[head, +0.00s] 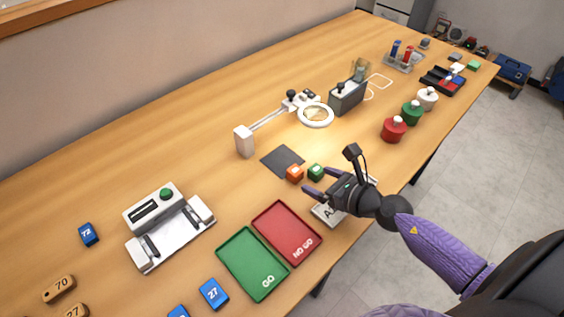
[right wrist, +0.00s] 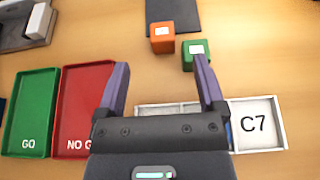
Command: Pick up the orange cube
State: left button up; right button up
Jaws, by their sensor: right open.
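The orange cube (head: 294,173) sits on the wooden table at the near corner of a dark grey mat, with a pale label on top. In the right wrist view the orange cube (right wrist: 162,38) is ahead of the fingers, left of a green cube (right wrist: 196,54). The green cube (head: 316,172) stands just right of it in the head view. My right gripper (head: 309,194) is open and empty, its fingers apart and pointing toward the cubes. In the right wrist view my right gripper (right wrist: 160,84) has one fingertip overlapping the green cube's lower edge. My left gripper is not in view.
A green GO tray (head: 250,262) and a red NO GO tray (head: 288,232) lie at the near side. A labelled white tray (right wrist: 258,124) is below the right gripper. A white magnifier stand (head: 244,141) rises behind the grey mat (head: 279,158).

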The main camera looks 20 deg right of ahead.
aim_at(296, 170)
jog(key=b+x, duration=0.2)
jog(key=x, duration=0.6)
jog(key=shift+w, duration=0.25)
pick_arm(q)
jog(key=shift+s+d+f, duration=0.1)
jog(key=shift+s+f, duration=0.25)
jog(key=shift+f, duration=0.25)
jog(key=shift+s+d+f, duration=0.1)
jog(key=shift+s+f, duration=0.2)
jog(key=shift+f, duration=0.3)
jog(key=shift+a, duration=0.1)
pick_arm(e)
jog(key=shift+r, duration=0.1)
grip_shut()
